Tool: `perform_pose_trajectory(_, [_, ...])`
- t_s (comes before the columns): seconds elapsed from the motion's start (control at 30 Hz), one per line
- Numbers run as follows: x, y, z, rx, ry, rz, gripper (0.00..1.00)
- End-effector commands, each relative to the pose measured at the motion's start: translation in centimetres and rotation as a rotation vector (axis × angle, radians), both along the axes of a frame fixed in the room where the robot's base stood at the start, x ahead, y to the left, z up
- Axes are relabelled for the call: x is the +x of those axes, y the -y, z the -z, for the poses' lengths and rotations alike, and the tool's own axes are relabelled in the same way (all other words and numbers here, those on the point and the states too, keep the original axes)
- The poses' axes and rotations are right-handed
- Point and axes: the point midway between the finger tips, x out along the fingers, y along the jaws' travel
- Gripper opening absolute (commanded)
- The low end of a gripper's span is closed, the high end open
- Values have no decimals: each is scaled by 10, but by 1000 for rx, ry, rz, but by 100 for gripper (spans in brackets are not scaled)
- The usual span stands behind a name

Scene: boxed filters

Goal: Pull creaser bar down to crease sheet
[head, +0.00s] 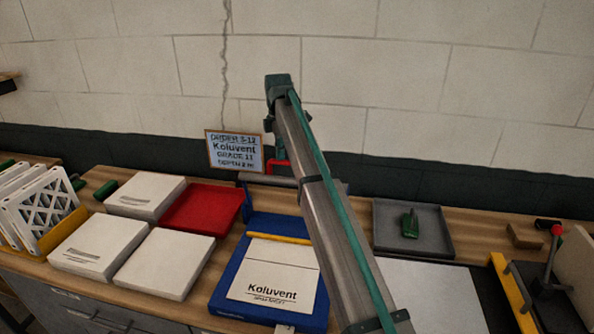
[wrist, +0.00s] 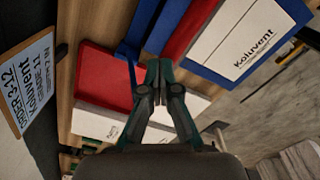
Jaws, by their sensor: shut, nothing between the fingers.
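The blue creaser (head: 218,297) stands on the bench in the head view with a white sheet (head: 270,272) printed "Koluvent" on it. A yellow strip (head: 280,238) crosses the sheet's far edge. A dark bar (head: 262,180) and a red handle-like part (head: 276,167) show behind, partly hidden by my arm. In the wrist view, my gripper (wrist: 152,70) is shut and empty, its tips over the blue creaser edge (wrist: 138,38) as seen from above. The printed sheet (wrist: 240,40) lies to the right, beside a red strip (wrist: 187,30).
A red tray (head: 203,209) and several white boxes (head: 162,263) stand left of the creaser. A sign (head: 235,152) stands behind. A grey tray (head: 440,236) with a green object (head: 410,224) is at the right. A red-knobbed lever (head: 556,230) stands far right.

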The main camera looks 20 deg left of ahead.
Motion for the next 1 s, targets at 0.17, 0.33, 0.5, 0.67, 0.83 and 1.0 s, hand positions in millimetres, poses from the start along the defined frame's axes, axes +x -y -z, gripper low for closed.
perform_pose_trajectory(0.17, [-8,2,4,-2,-2,1,0])
perform_pose_trajectory(0.33, [-7,2,5,-3,-3,1,0])
perform_pose_trajectory(0.5, [-8,2,5,-3,-3,1,0])
perform_pose_trajectory(0.67, [-13,3,6,-3,-3,1,0])
perform_pose_trajectory(0.83, [-22,4,8,-3,-3,1,0])
perform_pose_trajectory(1.0, [-29,4,10,-3,-3,1,0])
